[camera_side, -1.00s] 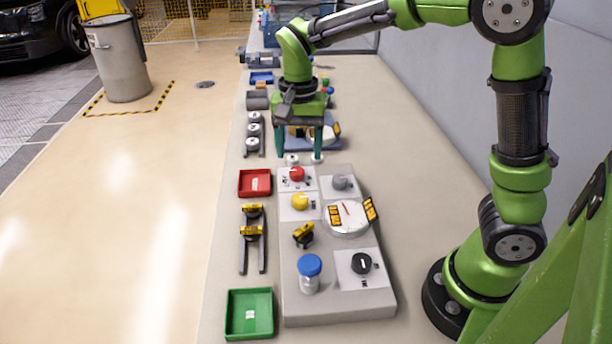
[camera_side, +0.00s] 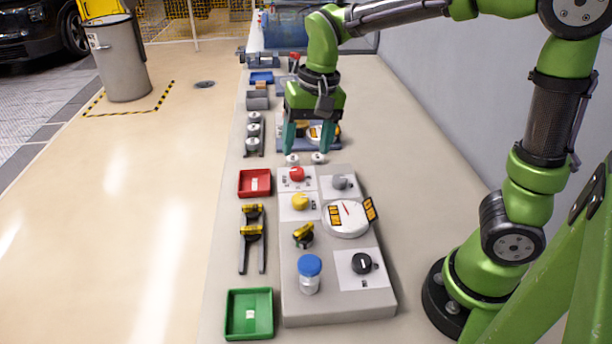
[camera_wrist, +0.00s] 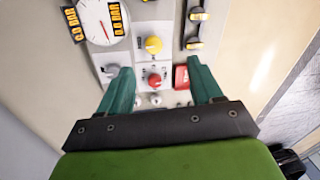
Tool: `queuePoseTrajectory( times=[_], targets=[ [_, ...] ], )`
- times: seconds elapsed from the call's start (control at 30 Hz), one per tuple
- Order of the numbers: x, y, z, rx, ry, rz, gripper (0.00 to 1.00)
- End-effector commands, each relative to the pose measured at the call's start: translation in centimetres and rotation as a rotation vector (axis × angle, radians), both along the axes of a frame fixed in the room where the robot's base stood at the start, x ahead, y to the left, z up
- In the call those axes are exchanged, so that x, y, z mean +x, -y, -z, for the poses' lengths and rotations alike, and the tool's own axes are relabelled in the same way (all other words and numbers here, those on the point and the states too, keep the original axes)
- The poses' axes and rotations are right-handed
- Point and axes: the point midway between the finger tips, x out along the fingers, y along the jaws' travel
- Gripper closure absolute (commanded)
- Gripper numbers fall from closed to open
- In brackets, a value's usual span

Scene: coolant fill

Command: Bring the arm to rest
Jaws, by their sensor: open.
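My gripper (camera_side: 307,152) is open and empty, with its two teal fingers pointing down. In the side view it hangs over the bench behind the red knob (camera_side: 297,174), near two small white knobs. In the wrist view the fingers of my gripper (camera_wrist: 163,82) stand wide apart, with the red knob (camera_wrist: 154,80) and the small white knobs seen between them. Nothing is held. Whether the fingertips touch anything cannot be told.
The grey panel (camera_side: 330,312) carries a yellow knob (camera_side: 300,201), a gauge (camera_side: 347,218), a black knob (camera_side: 361,263) and a blue-capped jar (camera_side: 309,272). A red tray (camera_side: 254,183) and a green tray (camera_side: 250,315) lie left. The bench's right strip is clear.

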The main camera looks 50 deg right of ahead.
Motion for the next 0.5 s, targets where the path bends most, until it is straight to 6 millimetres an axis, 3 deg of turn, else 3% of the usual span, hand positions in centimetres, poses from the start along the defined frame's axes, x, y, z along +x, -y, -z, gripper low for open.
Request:
queuePoseTrajectory(
  times=[0.3, 0.5],
  targets=[
    [-8.5, -0.3, -2.1, 0.049, 0.352, -0.243, 0.35],
    [-11.7, 0.2, -2.5, 0.006, 0.492, -0.249, 0.35]
  ],
)
